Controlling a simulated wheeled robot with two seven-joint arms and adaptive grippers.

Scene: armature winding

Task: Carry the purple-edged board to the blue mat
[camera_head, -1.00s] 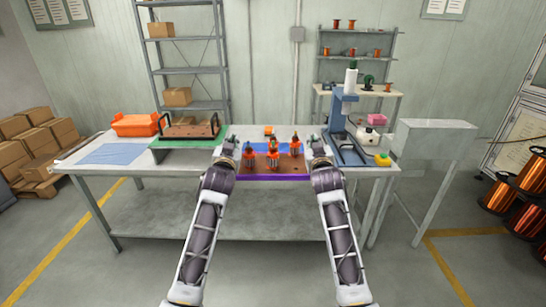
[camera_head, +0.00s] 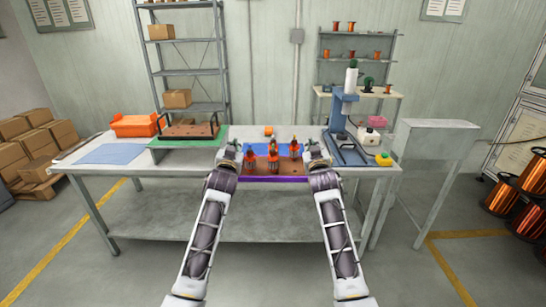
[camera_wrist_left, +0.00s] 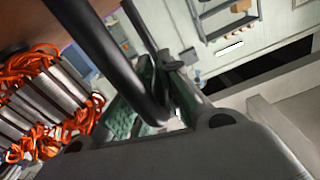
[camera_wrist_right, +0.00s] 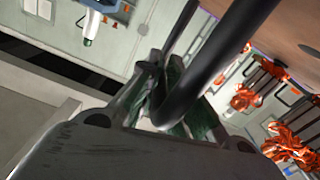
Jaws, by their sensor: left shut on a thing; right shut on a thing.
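The purple-edged board (camera_head: 274,179) is brown on top and carries several upright armatures with orange windings (camera_head: 274,160). In the head view its purple front edge shows over the table's front edge. The blue mat (camera_head: 262,149) shows behind and between the armatures, partly hidden by the board and its load. My left gripper (camera_head: 232,151) is shut on a black handle at the board's left side, seen close up in the left wrist view (camera_wrist_left: 150,90). My right gripper (camera_head: 315,151) is shut on the handle at its right side, also in the right wrist view (camera_wrist_right: 190,95).
A paler blue sheet (camera_head: 112,153) lies at the table's left. A green mat (camera_head: 160,143) bears a brown board with black handles (camera_head: 188,131), beside an orange bin (camera_head: 135,124). A blue press (camera_head: 343,135) stands close on the right.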

